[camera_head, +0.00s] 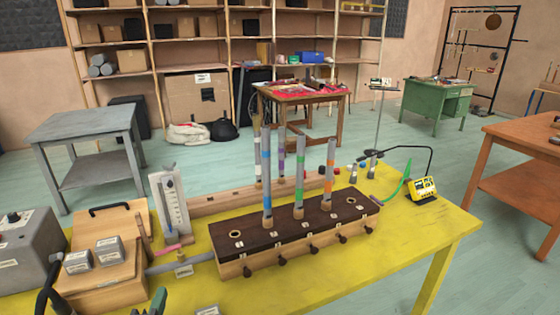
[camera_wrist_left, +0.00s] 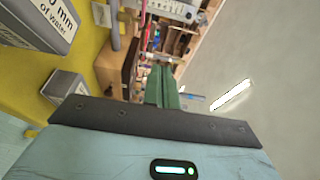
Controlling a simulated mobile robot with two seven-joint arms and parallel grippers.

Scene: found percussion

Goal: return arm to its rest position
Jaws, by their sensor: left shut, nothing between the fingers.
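My left gripper (camera_head: 152,304) shows only as green fingertips at the bottom edge of the head view, in front of the wooden box at the left of the yellow table. In the left wrist view its green fingers (camera_wrist_left: 161,88) are together, with nothing between them. The rest of my left arm is out of the head view. My right gripper is in neither view.
The yellow table (camera_head: 420,245) holds a dark-topped wooden wind chest (camera_head: 290,235) with upright tubes, a white gauge (camera_head: 174,205), a wooden box (camera_head: 105,240) with grey weights, a grey box (camera_head: 25,245) and a yellow meter (camera_head: 423,190). The table's front right is clear.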

